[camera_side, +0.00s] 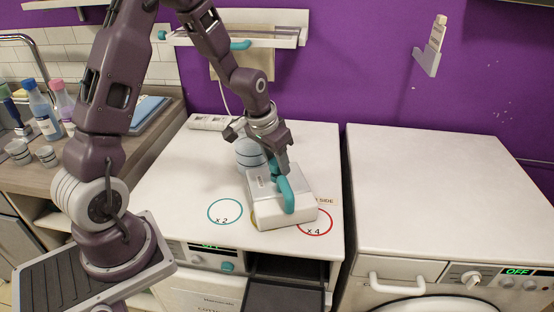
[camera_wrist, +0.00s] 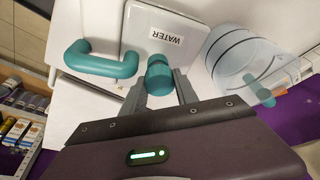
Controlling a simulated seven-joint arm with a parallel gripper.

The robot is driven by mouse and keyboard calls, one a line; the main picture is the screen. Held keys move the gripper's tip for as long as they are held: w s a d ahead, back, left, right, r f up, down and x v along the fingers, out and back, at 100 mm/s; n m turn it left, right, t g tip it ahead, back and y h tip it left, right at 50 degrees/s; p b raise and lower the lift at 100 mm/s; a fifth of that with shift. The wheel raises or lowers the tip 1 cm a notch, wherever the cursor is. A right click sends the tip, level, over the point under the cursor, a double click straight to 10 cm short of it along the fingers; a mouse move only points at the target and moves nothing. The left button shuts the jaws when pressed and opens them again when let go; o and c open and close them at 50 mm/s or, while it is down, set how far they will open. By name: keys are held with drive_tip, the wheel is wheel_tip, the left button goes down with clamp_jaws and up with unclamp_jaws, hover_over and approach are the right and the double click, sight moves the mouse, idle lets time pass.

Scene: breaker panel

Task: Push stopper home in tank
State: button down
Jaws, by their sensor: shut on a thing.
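The white tank (camera_side: 262,213) lies on the left machine's white top, and its teal handle (camera_side: 287,196) faces the camera. In the wrist view the tank (camera_wrist: 190,22) shows a WATER label, with the teal handle (camera_wrist: 100,60) to the left. The teal stopper (camera_wrist: 158,72) sits between my fingers at the tank's near edge. My gripper (camera_side: 280,163) is shut on it at the tank's back end; the wrist view also shows my gripper (camera_wrist: 160,88). The side view hides the stopper behind my fingers. I cannot tell how deep it sits.
A clear, banded round container (camera_side: 249,153) stands just behind the tank; its teal part (camera_wrist: 260,90) shows in the wrist view. A teal ring (camera_side: 225,211) and red ring (camera_side: 315,222) mark the top. An open drawer (camera_side: 285,290) is below. The right machine's top (camera_side: 440,185) is clear.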

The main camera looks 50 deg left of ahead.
drive_tip(key=shift+f, duration=0.85)
drive_tip(key=c, duration=0.9)
unclamp_jaws()
drive_tip(key=shift+o, duration=0.2)
drive_tip(key=v, duration=0.8)
drive_tip(key=s+d+r+t, duration=0.1)
drive_tip(key=s+d+r, duration=0.45)
drive_tip(key=r, duration=0.35)
drive_tip(key=s+d+r, duration=0.2)
drive_tip(key=s, duration=0.6)
drive_tip(key=s+d+r+m+t, duration=0.1)
drive_tip(key=s+d+r, duration=0.1)
drive_tip(key=s, duration=0.6)
drive_tip(key=shift+s+d+r+m, duration=0.2)
drive_tip(key=shift+d+m, duration=0.1)
drive_tip(key=shift+d, duration=0.2)
